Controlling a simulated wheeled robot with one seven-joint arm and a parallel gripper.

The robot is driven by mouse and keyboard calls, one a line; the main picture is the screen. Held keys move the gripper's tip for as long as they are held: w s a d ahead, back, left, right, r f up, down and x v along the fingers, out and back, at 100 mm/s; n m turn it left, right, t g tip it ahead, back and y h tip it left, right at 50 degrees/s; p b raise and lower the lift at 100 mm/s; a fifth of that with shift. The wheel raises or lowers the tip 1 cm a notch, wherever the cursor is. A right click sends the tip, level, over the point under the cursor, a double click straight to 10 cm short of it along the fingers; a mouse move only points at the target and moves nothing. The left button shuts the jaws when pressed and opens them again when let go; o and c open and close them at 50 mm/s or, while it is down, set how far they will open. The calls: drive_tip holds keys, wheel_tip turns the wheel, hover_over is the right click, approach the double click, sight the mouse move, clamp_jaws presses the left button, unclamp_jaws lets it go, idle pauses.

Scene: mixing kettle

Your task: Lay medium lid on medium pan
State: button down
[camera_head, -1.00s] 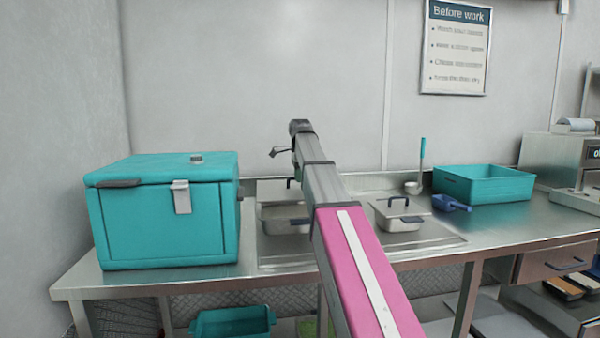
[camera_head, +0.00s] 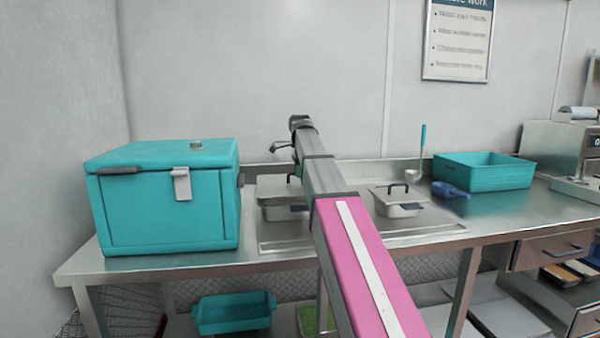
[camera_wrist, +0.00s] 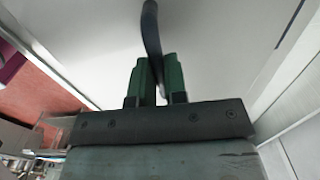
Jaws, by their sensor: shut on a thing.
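In the wrist view the green fingers of my gripper (camera_wrist: 155,72) are shut on a dark curved handle (camera_wrist: 151,28). The pale lid surface (camera_wrist: 225,45) fills much of the view behind it. In the head view a flat steel lid (camera_head: 268,188) shows at the left pan (camera_head: 283,213), beside my arm. My arm hides much of both, and I cannot tell whether the lid touches the pan's rim. The gripper itself is mostly hidden there. Which pan is the medium one is not marked.
A second, lidded pan (camera_head: 398,209) with a dark handle stands right of my arm. A large teal box (camera_head: 165,215) stands left. A ladle (camera_head: 421,160), blue scoop (camera_head: 450,191) and teal tray (camera_head: 484,173) are at the right. The counter's right front is clear.

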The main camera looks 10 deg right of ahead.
drive_tip(key=shift+f, duration=0.15)
drive_tip(key=shift+f, duration=0.7)
drive_tip(key=shift+f, duration=0.5)
idle(0.5)
drive_tip(key=c, duration=0.6)
unclamp_jaws()
drive_tip(key=shift+r, duration=0.1)
drive_tip(key=shift+r, duration=3.4)
